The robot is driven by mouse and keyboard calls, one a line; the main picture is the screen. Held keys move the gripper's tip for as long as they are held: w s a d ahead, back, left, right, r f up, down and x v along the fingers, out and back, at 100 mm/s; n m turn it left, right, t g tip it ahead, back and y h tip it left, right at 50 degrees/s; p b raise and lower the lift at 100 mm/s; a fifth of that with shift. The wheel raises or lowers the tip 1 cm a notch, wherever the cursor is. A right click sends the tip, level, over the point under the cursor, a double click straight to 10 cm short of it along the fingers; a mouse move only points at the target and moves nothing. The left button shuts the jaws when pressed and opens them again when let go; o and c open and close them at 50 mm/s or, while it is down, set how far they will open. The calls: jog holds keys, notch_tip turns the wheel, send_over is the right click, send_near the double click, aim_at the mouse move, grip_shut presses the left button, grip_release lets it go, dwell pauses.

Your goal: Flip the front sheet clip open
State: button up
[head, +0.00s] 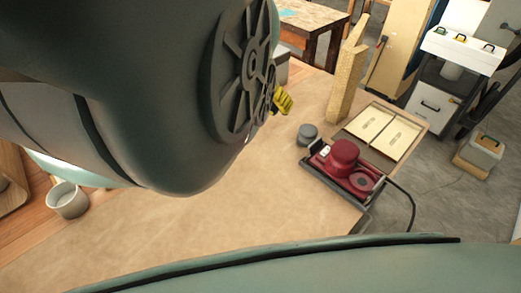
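A red power sander (343,157) with a dark base sits near the right edge of the workbench, its black cord running off to the right. A small pale piece and thin dark edges show at its left end. I cannot tell which of these is the front sheet clip, or whether the clip is open or shut. My arm fills the upper left of the head view. My gripper is not visible, so its place relative to the sander cannot be seen.
The workbench (240,215) is mostly bare in the middle. Near the sander are a grey round container (307,136), a tray with pale panels (412,150) and an upright curved wooden piece (346,80). A yellow object (283,102) shows beside my arm. A white cup (68,200) stands at left.

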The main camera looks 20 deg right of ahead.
aim_at(313, 143)
jog(key=b+x, duration=0.1)
jog(key=x, duration=1.3)
jog(key=shift+s+d+f+b, duration=0.1)
jog(key=shift+f+b, duration=0.2)
jog(key=shift+b, duration=0.05)
jog(key=shift+s+d+f+b, duration=0.2)
jog(key=shift+d+f+b, duration=0.15)
jog(key=shift+d+f, duration=0.15)
jog(key=shift+r, duration=0.1)
